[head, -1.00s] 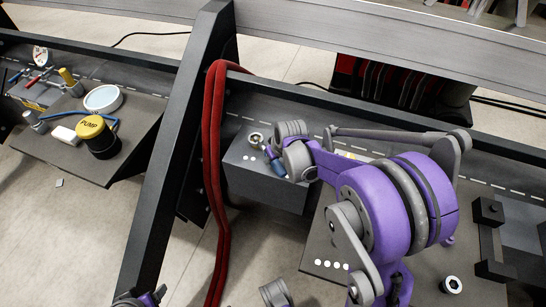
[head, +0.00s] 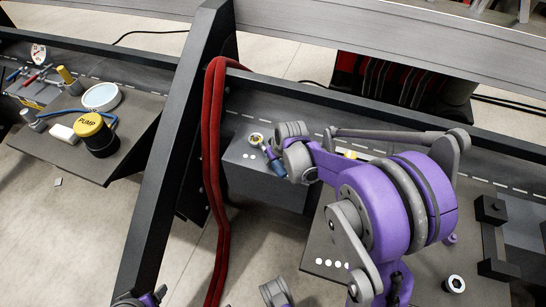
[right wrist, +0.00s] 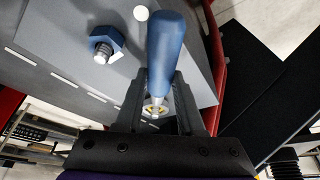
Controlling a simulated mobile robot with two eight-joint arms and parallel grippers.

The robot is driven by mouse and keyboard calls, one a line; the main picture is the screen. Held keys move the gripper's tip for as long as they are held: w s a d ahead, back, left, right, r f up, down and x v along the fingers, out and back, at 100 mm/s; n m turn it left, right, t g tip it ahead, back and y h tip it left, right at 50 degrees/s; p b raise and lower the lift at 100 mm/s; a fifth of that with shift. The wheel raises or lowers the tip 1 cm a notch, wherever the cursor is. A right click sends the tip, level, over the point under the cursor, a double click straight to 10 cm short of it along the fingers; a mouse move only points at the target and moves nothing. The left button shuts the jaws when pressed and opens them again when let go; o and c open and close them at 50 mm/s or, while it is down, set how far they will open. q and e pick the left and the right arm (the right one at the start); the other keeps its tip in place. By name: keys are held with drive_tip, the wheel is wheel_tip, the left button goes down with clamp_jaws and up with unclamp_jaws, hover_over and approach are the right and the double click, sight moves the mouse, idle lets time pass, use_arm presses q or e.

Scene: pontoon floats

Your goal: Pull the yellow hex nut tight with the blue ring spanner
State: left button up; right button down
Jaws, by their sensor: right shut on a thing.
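The blue ring spanner shows its blue handle (right wrist: 170,45) in the right wrist view, running between the fingers of my right gripper (right wrist: 160,105), which is shut on it. Its ring (head: 256,139) is at the top of a grey block in the head view. Yellow shows inside the ring, which appears to be the yellow hex nut (right wrist: 155,110), partly hidden by ring and fingers. In the head view my right gripper (head: 270,156) is small and partly covered by its wrist. My left gripper is not clearly visible.
A blue hex nut on a bolt (right wrist: 105,47) stands beside the spanner on the grey block (head: 262,183). Red hoses (head: 211,150) hang left of the block, by a dark slanted beam (head: 172,160). A yellow-topped pump (head: 97,135) stands on the left shelf.

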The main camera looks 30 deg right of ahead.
drive_tip(key=shift+f, duration=0.35)
drive_tip(key=shift+a, duration=0.1)
drive_tip(key=shift+a+m, duration=0.45)
drive_tip(key=shift+m, duration=0.05)
drive_tip(key=shift+a+b, duration=0.15)
drive_tip(key=shift+b, duration=0.15)
drive_tip(key=shift+a+m+h, duration=0.4)
drive_tip(key=shift+m, duration=0.1)
drive_tip(key=shift+w+a, duration=0.1)
drive_tip(key=shift+w+a+m, duration=0.1)
drive_tip(key=shift+a+m, duration=0.35)
drive_tip(key=shift+m, duration=0.05)
drive_tip(key=shift+a, duration=0.1)
idle(0.5)
